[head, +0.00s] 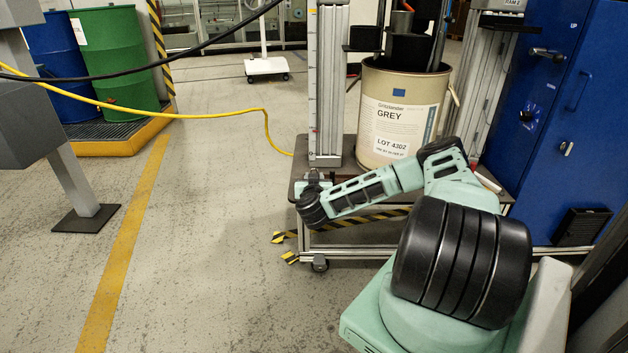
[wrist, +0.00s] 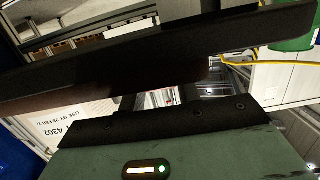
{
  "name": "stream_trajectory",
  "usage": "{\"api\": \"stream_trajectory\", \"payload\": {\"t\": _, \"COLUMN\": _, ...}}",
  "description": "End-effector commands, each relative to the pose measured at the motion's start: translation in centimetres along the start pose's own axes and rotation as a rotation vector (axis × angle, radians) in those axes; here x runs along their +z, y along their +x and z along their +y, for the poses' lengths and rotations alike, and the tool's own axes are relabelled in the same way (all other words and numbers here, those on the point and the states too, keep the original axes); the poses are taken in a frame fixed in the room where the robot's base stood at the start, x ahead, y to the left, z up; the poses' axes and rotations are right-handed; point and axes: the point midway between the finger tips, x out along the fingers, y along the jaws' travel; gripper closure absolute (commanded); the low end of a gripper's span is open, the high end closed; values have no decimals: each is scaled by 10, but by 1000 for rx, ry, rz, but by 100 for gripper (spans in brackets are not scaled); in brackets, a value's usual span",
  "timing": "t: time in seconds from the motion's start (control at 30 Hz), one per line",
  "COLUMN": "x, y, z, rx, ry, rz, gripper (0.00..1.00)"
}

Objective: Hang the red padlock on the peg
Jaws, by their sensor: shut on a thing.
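My gripper (head: 314,178) is at the foot of the upright metal column (head: 328,90), above the cart's dark deck, with my forearm reaching in from the right. In the wrist view its green body and dark jaw parts (wrist: 175,100) fill most of the picture. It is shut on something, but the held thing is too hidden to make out. A small red patch shows through the gap between the dark parts; I cannot tell whether it is the red padlock. I cannot make out the padlock or the peg in the head view.
A beige drum (head: 395,125) labelled GREY stands on the cart, right of the column. A blue cabinet (head: 560,110) stands at the right. A yellow cable (head: 200,113) runs in from the left. A green drum (head: 112,62) stands at the back left. The floor left of the cart is clear.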

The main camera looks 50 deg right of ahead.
Motion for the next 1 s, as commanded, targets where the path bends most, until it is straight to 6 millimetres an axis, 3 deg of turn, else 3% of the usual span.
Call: {"api": "stream_trajectory", "payload": {"t": 1.0, "x": -44, "y": -6, "z": 0, "rx": 0, "ry": -1, "rz": 1, "gripper": 81}}
